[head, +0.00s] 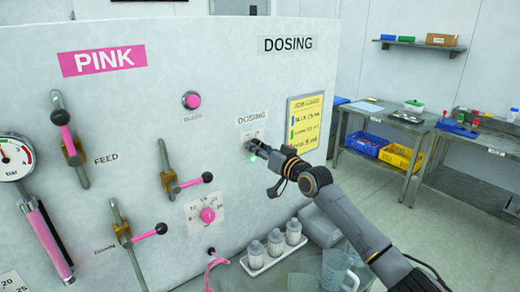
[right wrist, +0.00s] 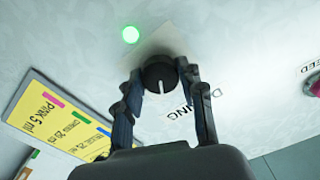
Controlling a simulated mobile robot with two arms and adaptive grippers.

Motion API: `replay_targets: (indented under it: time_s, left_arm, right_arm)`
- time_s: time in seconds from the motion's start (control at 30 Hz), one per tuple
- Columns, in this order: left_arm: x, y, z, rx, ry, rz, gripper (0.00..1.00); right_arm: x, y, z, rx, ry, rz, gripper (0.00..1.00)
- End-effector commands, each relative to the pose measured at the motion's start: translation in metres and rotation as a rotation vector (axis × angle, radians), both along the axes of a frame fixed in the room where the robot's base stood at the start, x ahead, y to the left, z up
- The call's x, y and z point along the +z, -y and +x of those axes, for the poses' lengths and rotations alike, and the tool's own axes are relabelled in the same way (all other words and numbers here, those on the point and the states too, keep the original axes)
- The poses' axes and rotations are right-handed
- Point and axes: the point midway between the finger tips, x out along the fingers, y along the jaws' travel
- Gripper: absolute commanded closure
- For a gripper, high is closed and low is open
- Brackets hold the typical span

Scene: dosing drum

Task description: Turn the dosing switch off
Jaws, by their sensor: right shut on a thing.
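The dosing switch (right wrist: 159,72) is a round black knob with a white pointer line, on the white panel under the DOSING label (head: 251,118). In the right wrist view the pointer line faces down toward my gripper's palm. A green lamp (right wrist: 130,34) beside the switch is lit; it also shows in the head view (head: 253,158), just below the switch. My right gripper (head: 254,147) is shut on the switch, with one finger on each side of it. In the head view the fingers largely hide the knob. My left gripper is not in view.
A yellow notice (head: 305,122) is right of the switch. White bottles (head: 275,240) in a tray and a clear jug (head: 335,268) stand below my right arm.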

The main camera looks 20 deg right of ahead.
Motion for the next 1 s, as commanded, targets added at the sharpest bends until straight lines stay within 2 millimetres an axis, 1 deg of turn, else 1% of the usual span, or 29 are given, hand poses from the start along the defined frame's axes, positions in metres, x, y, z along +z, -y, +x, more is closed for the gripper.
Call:
replay_targets:
  time_s: [0.17, 0.37, 0.7, 1.0]
  left_arm:
    - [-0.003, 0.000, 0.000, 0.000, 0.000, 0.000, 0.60]
    - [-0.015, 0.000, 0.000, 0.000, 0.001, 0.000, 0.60]
    - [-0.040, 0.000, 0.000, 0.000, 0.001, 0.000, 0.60]
    - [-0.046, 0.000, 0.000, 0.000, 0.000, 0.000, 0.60]
  right_arm:
    - [-0.001, 0.000, 0.000, 0.000, 0.007, -0.019, 0.93]
    - [-0.003, 0.000, 0.000, 0.001, 0.035, -0.097, 0.93]
    - [-0.003, 0.001, 0.000, -0.001, 0.133, -0.364, 0.93]
    - [0.000, 0.001, 0.000, 0.000, 0.228, -0.630, 0.93]
